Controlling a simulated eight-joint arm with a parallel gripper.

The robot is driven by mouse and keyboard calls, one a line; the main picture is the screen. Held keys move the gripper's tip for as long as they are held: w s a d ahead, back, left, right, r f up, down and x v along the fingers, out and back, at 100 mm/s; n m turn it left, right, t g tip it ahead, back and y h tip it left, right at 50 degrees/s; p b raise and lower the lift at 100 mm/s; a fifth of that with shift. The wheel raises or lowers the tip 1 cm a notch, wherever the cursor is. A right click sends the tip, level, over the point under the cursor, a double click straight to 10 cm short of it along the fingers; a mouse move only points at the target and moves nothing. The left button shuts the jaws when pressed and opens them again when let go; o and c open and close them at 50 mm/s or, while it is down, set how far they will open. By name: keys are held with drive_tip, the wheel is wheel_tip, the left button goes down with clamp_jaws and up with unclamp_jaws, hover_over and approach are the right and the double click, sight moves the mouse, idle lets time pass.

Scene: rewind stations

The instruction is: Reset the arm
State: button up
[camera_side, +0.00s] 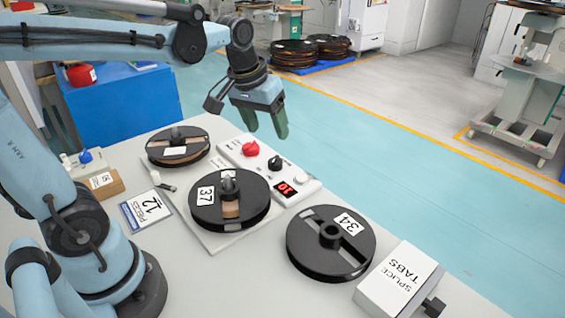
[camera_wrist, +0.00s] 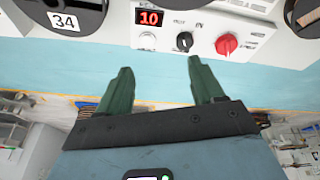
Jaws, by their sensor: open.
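My gripper (camera_side: 268,127) is raised in the air beyond the control box (camera_side: 299,189), at the far side of the table. In the wrist view its two green fingers (camera_wrist: 157,85) stand apart with nothing between them. The control box carries a red knob, a black knob, a white button and a red display that reads 10 in the wrist view (camera_wrist: 149,18). A black reel marked 37 (camera_side: 203,213) sits on the plate beside the box. A black reel marked 34 (camera_side: 309,258) lies on the table to its right.
A white SPLICE TABS box (camera_side: 396,284) is at the front right. A blue cabinet (camera_side: 120,107) stands behind the table. The air around my gripper looks clear.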

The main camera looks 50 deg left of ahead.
drive_tip(key=s+d+f+m+t, duration=0.3)
drive_tip(key=s+d, duration=0.1)
drive_tip(key=s, duration=0.3)
drive_tip(key=shift+s+d+f+m+t, duration=0.2)
drive_tip(key=shift+f+m+t, duration=0.1)
drive_tip(key=shift+m, duration=0.1)
idle(0.5)
